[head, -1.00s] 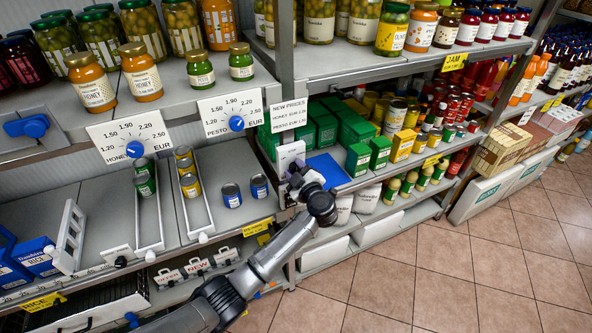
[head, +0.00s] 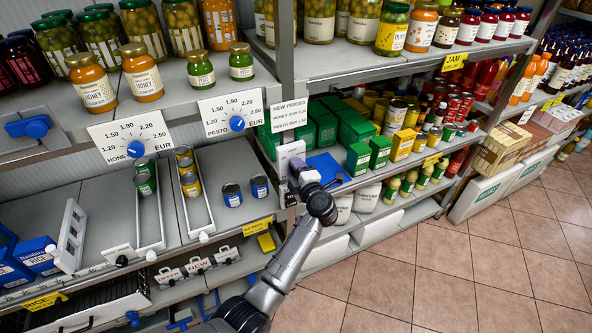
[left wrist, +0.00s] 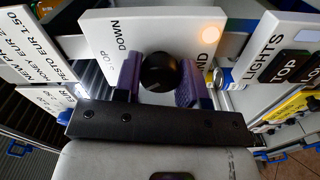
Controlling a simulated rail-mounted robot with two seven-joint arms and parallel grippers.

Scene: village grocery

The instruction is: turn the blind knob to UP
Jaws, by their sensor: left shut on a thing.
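The blind knob (left wrist: 159,72) is round and black on a white panel (left wrist: 185,28) in the left wrist view. The panel's lettering DOWN, STOP and part of BLIND shows, and an orange lamp (left wrist: 210,34) glows near its corner. UP is hidden, and I cannot tell where the knob points. My left gripper (left wrist: 159,82) has its two purple fingers on either side of the knob, shut on it. In the head view the white panel (head: 290,155) is at the shelf post, with my left gripper (head: 294,171) against it. My right gripper is not in view.
A LIGHTS panel (left wrist: 269,50) with dark buttons is close on the right in the wrist view. A new-prices card (head: 289,115) hangs above the blind panel. Green boxes (head: 380,150) and cans (head: 232,194) stand on nearby shelves. The tiled floor (head: 440,280) is clear.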

